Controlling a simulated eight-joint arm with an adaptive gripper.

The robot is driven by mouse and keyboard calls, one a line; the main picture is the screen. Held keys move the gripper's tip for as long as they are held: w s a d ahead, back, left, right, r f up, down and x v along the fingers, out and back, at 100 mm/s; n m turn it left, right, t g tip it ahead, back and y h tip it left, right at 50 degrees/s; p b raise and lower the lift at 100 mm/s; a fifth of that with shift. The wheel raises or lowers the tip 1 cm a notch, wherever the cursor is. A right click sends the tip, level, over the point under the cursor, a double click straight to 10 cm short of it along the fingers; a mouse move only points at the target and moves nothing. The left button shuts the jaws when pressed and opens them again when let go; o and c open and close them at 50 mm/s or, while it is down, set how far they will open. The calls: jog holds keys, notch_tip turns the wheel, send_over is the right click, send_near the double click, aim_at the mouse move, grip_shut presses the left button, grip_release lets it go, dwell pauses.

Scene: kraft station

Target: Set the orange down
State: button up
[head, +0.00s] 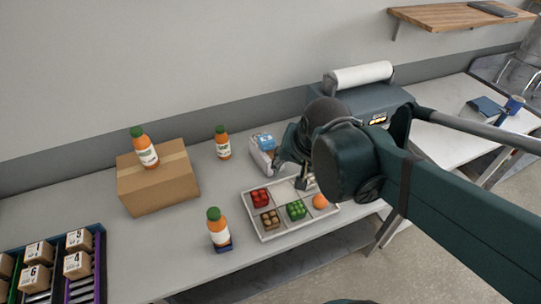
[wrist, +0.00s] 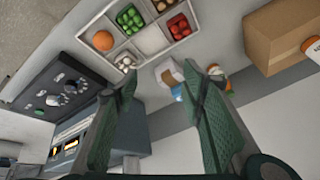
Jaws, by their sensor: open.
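The orange (head: 320,201) rests in the front right compartment of the white divided tray (head: 267,238) on the counter. The orange also shows in the wrist view (wrist: 103,41), apart from both fingers. My gripper (head: 305,183) is above the back right part of the tray in the head view, partly hidden by my own arm. In the wrist view its two green fingers (wrist: 172,78) are spread wide with nothing between them.
The tray also holds red (head: 260,198), brown (head: 270,219) and green (head: 296,209) items, and whitish pieces (wrist: 126,61); one compartment is empty. Bottles (head: 219,229), a cardboard box (head: 158,181), a blue-white package (head: 265,150) and a dark machine (wrist: 70,95) stand around it.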

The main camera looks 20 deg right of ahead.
jog(key=s+a+r+n+t, duration=0.1)
jog(key=a+r+n+t, duration=0.1)
jog(key=a+n, duration=0.3)
jog(key=shift+s+r+n+y, duration=0.3)
jog(key=shift+s+r+n, duration=0.1)
jog(key=shift+r+n, duration=0.45)
jog(key=shift+f, duration=0.15)
notch_tip(320, 180, down, 4)
jog(key=b, duration=0.4)
jog(key=shift+f, duration=0.15)
dwell(0.6)
